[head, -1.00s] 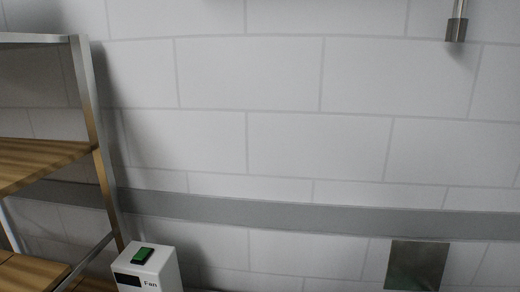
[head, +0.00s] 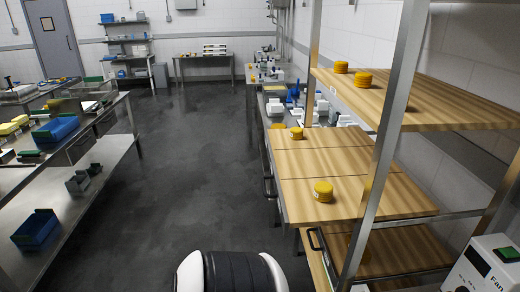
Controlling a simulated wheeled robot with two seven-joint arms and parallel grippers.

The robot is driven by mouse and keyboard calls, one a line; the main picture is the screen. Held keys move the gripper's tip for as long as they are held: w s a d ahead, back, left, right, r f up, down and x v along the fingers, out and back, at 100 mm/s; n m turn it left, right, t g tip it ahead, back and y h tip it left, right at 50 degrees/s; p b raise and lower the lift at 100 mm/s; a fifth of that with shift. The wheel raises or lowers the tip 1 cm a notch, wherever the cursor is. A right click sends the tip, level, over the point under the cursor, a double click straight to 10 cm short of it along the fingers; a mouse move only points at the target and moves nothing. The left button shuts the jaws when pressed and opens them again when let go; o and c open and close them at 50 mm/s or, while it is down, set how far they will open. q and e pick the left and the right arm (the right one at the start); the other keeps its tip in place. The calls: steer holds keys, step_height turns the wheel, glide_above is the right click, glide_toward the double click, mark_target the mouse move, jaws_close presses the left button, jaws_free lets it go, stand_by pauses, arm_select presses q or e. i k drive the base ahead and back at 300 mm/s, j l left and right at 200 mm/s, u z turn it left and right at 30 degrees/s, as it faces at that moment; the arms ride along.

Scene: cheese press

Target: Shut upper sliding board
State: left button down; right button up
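A metal rack (head: 385,125) with wooden boards stands at the right in the head view. A wide wooden board (head: 345,160) juts out to the left past the rack's front post, and it looks like the upper sliding board, pulled out. A dark handle (head: 268,187) is at its left edge. Two yellow cheese wheels, a near one (head: 323,191) and a far one (head: 297,133), rest on it. A lower board (head: 410,246) lies beneath, with a dark handle (head: 316,241) near the front post. Neither gripper is in view.
A fixed top shelf (head: 450,100) holds two more cheese wheels. A white fan box (head: 485,265) stands at the lower right. Steel tables (head: 75,195) with blue bins line the left. The dark floor (head: 200,170) between is clear.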

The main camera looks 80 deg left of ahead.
mark_target(340, 157)
steer(key=k+u, duration=0.1)
steer(key=u, duration=0.35)
steer(key=k+j+u, duration=0.1)
steer(key=u, duration=0.4)
steer(key=j+u, duration=0.15)
steer(key=u, duration=1.15)
